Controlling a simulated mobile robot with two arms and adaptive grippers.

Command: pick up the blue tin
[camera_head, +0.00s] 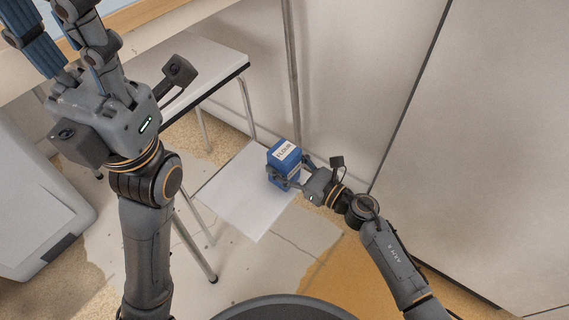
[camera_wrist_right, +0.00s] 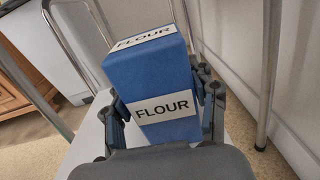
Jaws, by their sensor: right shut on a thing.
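The blue tin (camera_head: 281,156) is a boxy block with white "FLOUR" labels, near the middle of the head view. It also fills the middle of the right wrist view (camera_wrist_right: 155,78), slightly tilted in the picture. My right gripper (camera_head: 289,174) is shut on it, with one finger on each side. The tin is over the far corner of a low white surface (camera_head: 240,205); I cannot tell whether it touches it. My left gripper (camera_head: 58,40) is large at the upper left, far from the tin, with its fingers apart and tips partly cut off.
A white-topped table (camera_head: 200,65) with metal legs stands behind and left of the tin. A pale wall (camera_head: 340,75) is close behind the tin, and a large light panel (camera_head: 490,160) is at right. A grey-white box (camera_head: 35,190) stands at left.

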